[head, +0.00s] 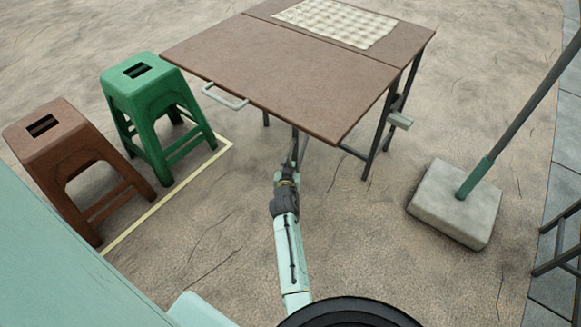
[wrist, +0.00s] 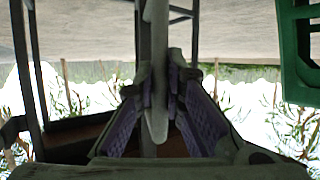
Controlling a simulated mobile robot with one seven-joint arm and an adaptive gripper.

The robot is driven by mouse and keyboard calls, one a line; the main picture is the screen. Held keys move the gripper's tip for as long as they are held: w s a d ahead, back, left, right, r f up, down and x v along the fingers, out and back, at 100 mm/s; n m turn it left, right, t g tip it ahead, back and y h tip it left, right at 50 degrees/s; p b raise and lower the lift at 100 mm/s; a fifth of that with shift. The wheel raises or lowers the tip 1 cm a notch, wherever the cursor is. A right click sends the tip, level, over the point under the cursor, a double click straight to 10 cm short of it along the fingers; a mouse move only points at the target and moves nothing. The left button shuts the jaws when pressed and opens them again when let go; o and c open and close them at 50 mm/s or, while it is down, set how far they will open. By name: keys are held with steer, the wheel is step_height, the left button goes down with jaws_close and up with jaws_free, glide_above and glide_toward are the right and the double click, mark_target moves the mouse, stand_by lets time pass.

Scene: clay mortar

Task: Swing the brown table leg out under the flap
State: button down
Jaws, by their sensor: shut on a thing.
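The folding table has a brown flap (head: 275,82) that lies level with the fixed top (head: 398,45). My gripper (head: 291,165) is low under the flap's near edge. In the wrist view my gripper (wrist: 158,88) is shut on a slim upright bar, the table leg (wrist: 155,45), which looks grey here. The bar runs between both purple-padded fingers. In the head view the flap and my gripper hide most of this leg. A pale handle (head: 225,97) sticks out from the flap's left edge.
A green stool (head: 150,100) and a brown stool (head: 65,150) stand left, beside a pale floor line (head: 165,195). A pole in a concrete block (head: 440,205) stands right. A checked cloth (head: 335,22) lies on the fixed top. Ground before the table is clear.

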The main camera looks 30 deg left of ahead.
mark_target(289, 156)
steer(key=c, duration=1.7)
jaws_free()
steer(key=shift+o, duration=0.2)
step_height(289, 156, up, 10)
